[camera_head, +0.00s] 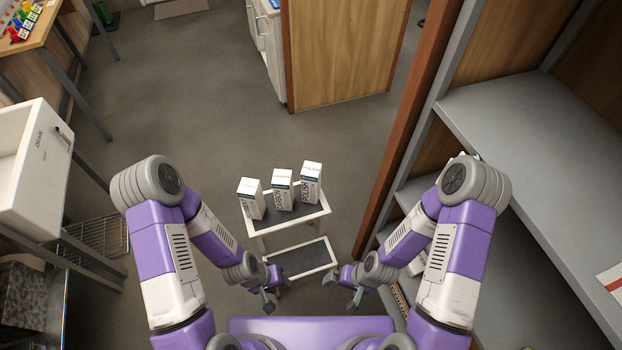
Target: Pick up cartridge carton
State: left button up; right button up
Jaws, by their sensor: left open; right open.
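Three white cartons with printed sides stand upright on the top shelf of a small white cart (290,224) in the head view. They are a left carton (250,199), a middle carton (282,191) and a right carton (310,183). Their print is too small to tell surely which is the cartridge carton. My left gripper (277,294) is open and empty, nearer to me than the cart's front edge. My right gripper (342,292) is open and empty, to the right of the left gripper. Neither touches a carton.
Grey shelving (540,120) with a brown post stands close on the right. A white sink (38,165) stands on the left, with a wire rack (95,236) below it. A wooden cabinet (345,50) stands beyond the cart. The floor around the cart's far side is clear.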

aim_at(312, 172)
jog(key=k, duration=0.55)
jog(key=u, duration=2.05)
jog(key=i, duration=1.45)
jog(key=z, duration=2.15)
jog(key=i, duration=0.5)
